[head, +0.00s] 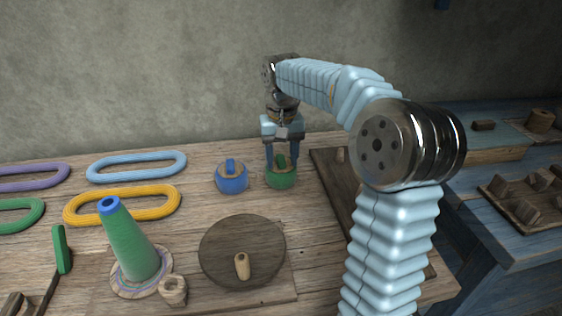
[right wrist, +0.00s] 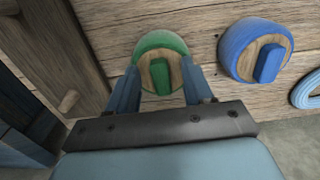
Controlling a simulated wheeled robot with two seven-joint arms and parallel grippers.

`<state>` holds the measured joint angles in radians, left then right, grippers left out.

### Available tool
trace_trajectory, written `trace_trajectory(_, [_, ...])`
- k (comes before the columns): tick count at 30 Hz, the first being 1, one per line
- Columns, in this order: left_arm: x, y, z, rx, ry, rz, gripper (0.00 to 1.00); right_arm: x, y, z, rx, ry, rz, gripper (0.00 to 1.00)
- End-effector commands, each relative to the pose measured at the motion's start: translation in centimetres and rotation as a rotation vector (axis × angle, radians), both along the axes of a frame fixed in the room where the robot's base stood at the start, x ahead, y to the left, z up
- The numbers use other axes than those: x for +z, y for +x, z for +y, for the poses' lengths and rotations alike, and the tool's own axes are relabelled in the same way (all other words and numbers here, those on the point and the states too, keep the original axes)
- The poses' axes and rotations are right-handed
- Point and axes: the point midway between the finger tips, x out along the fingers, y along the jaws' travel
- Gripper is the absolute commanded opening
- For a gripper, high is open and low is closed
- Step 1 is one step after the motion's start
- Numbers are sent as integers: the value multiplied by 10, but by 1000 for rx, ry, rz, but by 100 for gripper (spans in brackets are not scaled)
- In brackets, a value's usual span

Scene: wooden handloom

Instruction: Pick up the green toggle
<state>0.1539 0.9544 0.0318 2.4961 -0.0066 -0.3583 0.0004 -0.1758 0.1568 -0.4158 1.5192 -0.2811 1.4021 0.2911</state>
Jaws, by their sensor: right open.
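The green toggle (head: 281,177) is a round green piece with a wooden top and a raised green grip, standing on the wooden table. It also shows in the right wrist view (right wrist: 159,44), where its green grip (right wrist: 160,75) sits between my fingers. My right gripper (head: 282,165) points down over it, open, with one finger on each side of the grip. I cannot tell whether the fingers touch it. My left gripper is not in view.
A blue toggle (head: 232,179) stands close to the left of the green one. A dark board (head: 328,172) lies to the right. A round dark disc (head: 240,250), a green cone (head: 130,245) and coloured yarn loops (head: 136,166) occupy the table's front and left.

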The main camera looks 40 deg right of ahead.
Motion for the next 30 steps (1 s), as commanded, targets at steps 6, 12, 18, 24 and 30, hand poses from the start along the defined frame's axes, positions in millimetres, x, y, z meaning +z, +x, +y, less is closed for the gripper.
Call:
trace_trajectory(6, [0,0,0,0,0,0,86,0,0,0,0,0,0,24])
trace_trajectory(12, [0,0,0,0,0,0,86,0,0,0,0,0,0,0])
trace_trajectory(18, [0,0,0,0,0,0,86,0,0,0,0,0,0,0])
trace_trajectory(24, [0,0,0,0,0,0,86,5,0,0,0,0,-1,0])
trace_trajectory(30, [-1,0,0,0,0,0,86,29,1,0,0,-1,-3,0])
